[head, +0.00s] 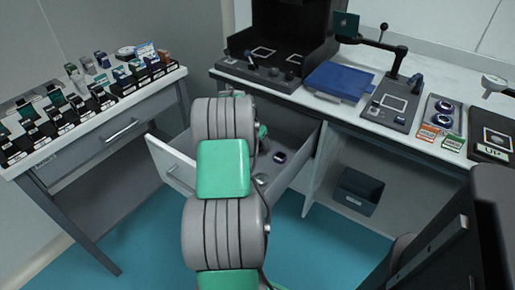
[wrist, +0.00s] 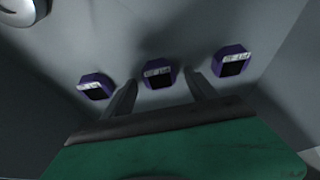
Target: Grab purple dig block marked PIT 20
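Three small purple blocks with dark faces and white labels lie in a row in the wrist view: a left block (wrist: 95,87), a middle block (wrist: 159,74) and a right block (wrist: 231,62). The label print is too small and blurred to tell which reads PIT 20. My gripper (wrist: 162,78) is open, its two fingers apart on either side of the middle block in the picture. I cannot tell whether they touch it. In the head view, one purple block (head: 279,157) shows inside the open drawer; my arm hides the gripper and part of the drawer.
The pulled-out drawer (head: 171,164) has walls around the blocks. A round metallic object (wrist: 22,10) is at the wrist view's upper left. A side table (head: 150,98) holds several labelled items. The right bench has a blue tray (head: 338,81) and an open shelf with a dark bin (head: 359,190).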

